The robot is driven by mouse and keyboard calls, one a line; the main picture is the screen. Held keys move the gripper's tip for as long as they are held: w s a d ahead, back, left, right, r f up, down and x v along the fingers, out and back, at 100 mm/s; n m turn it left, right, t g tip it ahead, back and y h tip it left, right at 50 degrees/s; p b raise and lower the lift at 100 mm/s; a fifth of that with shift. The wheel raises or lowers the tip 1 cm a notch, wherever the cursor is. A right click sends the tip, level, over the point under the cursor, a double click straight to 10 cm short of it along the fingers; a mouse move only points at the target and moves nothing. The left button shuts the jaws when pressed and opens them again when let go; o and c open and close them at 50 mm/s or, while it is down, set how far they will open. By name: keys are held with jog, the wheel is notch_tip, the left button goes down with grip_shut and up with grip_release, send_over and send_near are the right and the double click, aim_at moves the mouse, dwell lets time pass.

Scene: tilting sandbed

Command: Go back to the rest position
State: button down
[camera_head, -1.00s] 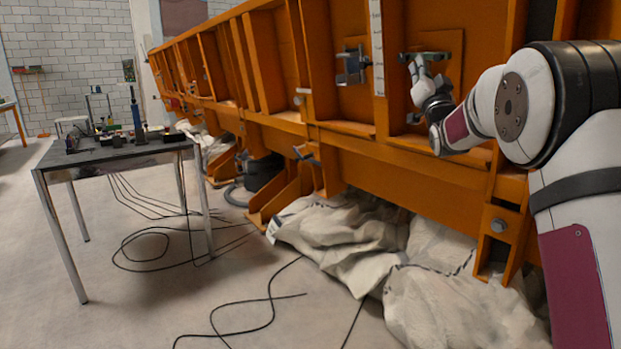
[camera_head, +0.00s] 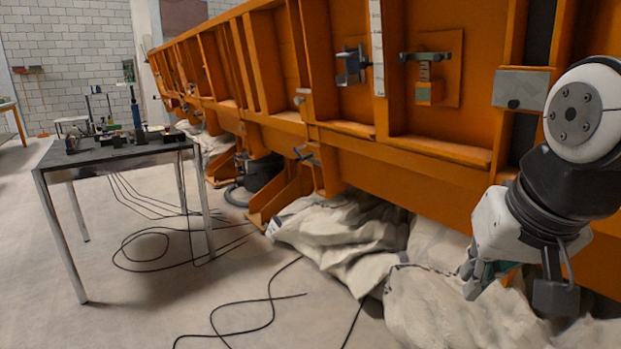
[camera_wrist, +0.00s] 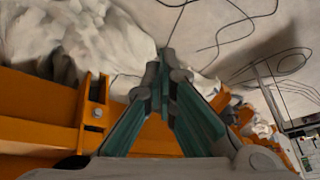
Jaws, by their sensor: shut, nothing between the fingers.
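My gripper (camera_head: 476,283) hangs at the lower right of the head view, pointing down and to the left. It is in front of the orange sandbed (camera_head: 420,170) and over the pale sacks on the floor. In the wrist view my gripper's fingers (camera_wrist: 166,62) come together at the tips with nothing between them. The orange frame of the sandbed also shows in the wrist view (camera_wrist: 35,115), below and beside the fingers.
Pale sacks (camera_head: 340,240) lie along the foot of the sandbed. A table (camera_head: 110,155) with small equipment stands at left. Black cables (camera_head: 265,300) cross the open floor between. A bracket with an orange block (camera_head: 428,92) is on the sandbed wall.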

jog(key=s+a+f+n+g, duration=0.1)
jog(key=s+f+g, duration=0.2)
jog(key=s, duration=0.7)
jog(key=s+a+f+n+g, duration=0.15)
jog(key=s+f, duration=0.25)
jog(key=s, duration=0.6)
notch_tip(320, 180, up, 35)
jog(key=w+d+t+p, duration=0.1)
jog(key=t+p, duration=0.2)
jog(key=p, duration=2.9)
jog(key=shift+d, duration=0.15)
jog(key=shift+t+p, duration=0.25)
jog(key=shift+p, duration=0.05)
